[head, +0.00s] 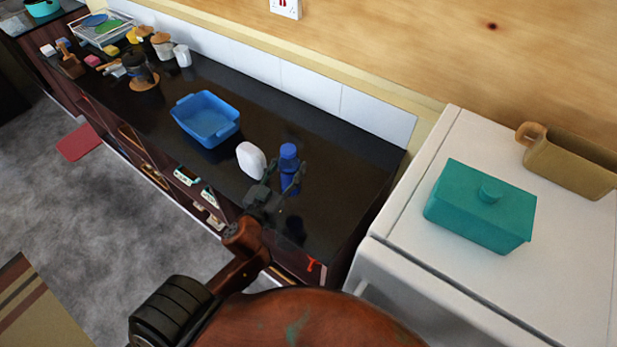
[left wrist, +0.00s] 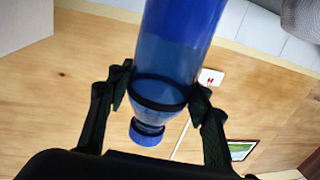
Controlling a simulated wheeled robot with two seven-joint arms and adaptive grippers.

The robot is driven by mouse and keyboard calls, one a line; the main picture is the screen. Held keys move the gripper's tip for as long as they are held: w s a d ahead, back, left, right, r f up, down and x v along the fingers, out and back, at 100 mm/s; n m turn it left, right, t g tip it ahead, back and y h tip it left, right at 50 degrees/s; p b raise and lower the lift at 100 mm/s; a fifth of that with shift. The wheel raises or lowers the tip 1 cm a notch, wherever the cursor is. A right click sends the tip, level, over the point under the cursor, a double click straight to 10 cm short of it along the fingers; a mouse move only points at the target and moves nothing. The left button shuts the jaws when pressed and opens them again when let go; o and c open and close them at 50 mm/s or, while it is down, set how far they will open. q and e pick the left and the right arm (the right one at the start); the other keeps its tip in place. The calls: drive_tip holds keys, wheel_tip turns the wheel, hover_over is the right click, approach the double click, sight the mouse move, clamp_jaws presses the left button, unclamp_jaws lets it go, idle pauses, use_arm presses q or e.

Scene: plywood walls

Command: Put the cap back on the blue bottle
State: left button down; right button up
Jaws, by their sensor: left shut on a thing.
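The blue bottle (head: 289,172) stands upright on the dark counter, near its right end. A blue cap (head: 288,150) shows at its top. In the left wrist view, which looks upside down, the bottle (left wrist: 178,40) runs down from the top edge and its cap (left wrist: 147,132) is at the lower end, in line with the neck. I cannot tell whether the cap is fully seated. My left gripper (head: 278,188) is shut on the bottle; in the wrist view its fingers (left wrist: 160,90) press either side near the dark ring. My right gripper is not in view.
A white rounded object (head: 251,159) stands close left of the bottle. A blue tub (head: 206,119) is farther left, with jars and a coffee maker (head: 139,72) beyond. A teal lidded box (head: 480,207) and a tan container (head: 570,165) sit on the white appliance (head: 408,215).

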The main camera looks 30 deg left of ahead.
sight(281, 158)
use_arm(q)
drive_tip(key=shift+a+r, duration=1)
drive_tip(key=shift+a, duration=0.35)
drive_tip(key=w+d+f+b, duration=0.1)
drive_tip(key=w+f, duration=0.8)
drive_tip(key=w, duration=0.4)
drive_tip(key=shift+w+f, duration=0.2)
drive_tip(key=shift+w, duration=0.05)
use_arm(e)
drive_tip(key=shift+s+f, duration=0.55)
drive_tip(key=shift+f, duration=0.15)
use_arm(q)
drive_tip(key=f, duration=0.1)
drive_tip(key=f+b, duration=0.1)
drive_tip(key=f, duration=0.1)
drive_tip(key=shift+w+f+b, duration=0.25)
drive_tip(key=shift+f+b, duration=0.05)
drive_tip(key=shift+f, duration=0.05)
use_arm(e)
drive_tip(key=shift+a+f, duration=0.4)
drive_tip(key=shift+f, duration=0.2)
